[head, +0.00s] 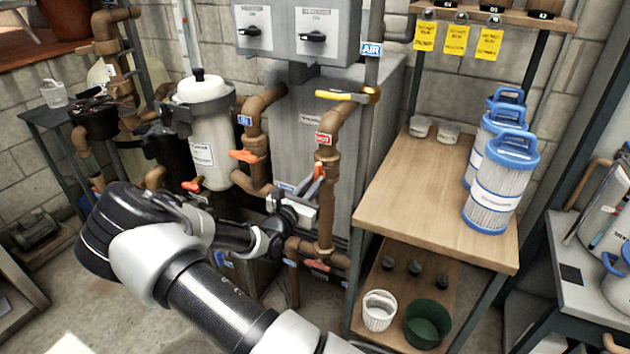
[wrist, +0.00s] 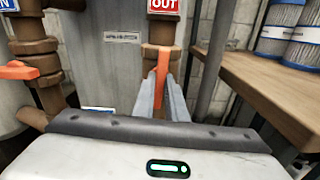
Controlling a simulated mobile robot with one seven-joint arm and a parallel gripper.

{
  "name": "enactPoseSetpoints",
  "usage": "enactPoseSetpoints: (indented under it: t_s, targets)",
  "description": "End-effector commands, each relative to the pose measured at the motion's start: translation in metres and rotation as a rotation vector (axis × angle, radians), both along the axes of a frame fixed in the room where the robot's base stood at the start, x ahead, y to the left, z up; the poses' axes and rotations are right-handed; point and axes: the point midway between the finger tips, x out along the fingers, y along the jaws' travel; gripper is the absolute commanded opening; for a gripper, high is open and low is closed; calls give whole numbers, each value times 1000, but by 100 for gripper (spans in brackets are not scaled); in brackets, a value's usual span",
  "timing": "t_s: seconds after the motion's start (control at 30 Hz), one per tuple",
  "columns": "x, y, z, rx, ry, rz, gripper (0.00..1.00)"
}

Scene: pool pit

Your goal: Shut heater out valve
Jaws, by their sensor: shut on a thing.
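The heater out valve has a red-orange handle (wrist: 164,68) on a brown vertical pipe under a red OUT tag (wrist: 164,5). In the head view the same handle (head: 319,171) stands roughly in line with the pipe, below the red tag (head: 323,139). My gripper (head: 306,200) is at the handle, and in the wrist view its two grey fingers (wrist: 164,95) close on the handle from both sides.
An orange handle (head: 243,156) sits on the IN pipe to the left. A yellow handle (head: 342,96) is above. A wooden bench (head: 440,200) with blue-capped filter cartridges (head: 503,180) stands close on the right. Another red handle (head: 317,265) is on the lower pipe.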

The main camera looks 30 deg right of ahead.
Motion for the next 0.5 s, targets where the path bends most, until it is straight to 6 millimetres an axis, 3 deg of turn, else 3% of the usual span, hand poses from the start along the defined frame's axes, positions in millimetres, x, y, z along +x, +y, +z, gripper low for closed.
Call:
enactPoseSetpoints:
  t_s: [0.3,0.5]
  targets:
    - [0,-1,-5,405,-520,-3,0]
    - [0,-1,-5,598,-770,-2,0]
